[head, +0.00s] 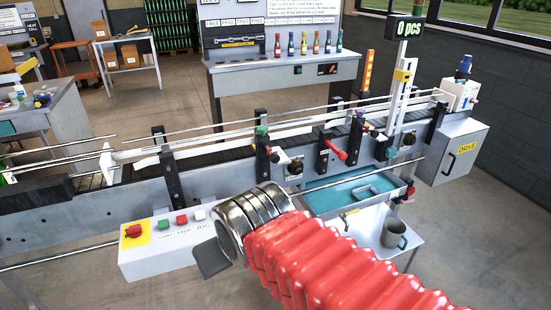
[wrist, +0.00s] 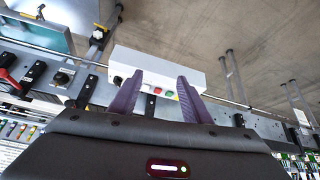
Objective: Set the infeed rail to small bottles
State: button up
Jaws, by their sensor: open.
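Steel guide rails (head: 215,132) run along the conveyor in the head view, carried by upright dark brackets (head: 262,155). I cannot tell which part is the infeed rail or its size setting. A red-handled lever (head: 336,151) sits on a black front plate near the middle; a red handle also shows at the left of the wrist view (wrist: 8,82). In the head view my wrist hides part of the conveyor front.
The control box (head: 165,245) has a red knob, green, red and white buttons. A teal tray (head: 320,198) and a grey mug (head: 393,232) stand below the conveyor at right. The drive box (head: 455,150) is at the far end. A display reads 0 pcs (head: 408,28).

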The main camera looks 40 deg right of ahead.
jog(key=w+d+f+m+t+h, duration=0.2)
jog(key=w+d+t+h, duration=0.15)
jog(key=w+d, duration=1.1)
jog(key=w+d+f+t, duration=0.1)
jog(key=d+f+t, duration=0.3)
jog(key=d, duration=1.1)
jog(key=t, duration=0.3)
jog(key=shift+w+m+t, duration=0.2)
jog(key=shift+m+t, duration=0.1)
jog(key=shift+t, duration=0.05)
jog(key=shift+w+d+h, duration=0.1)
jog(key=shift+w+h, duration=0.05)
jog(key=shift+h, duration=0.1)
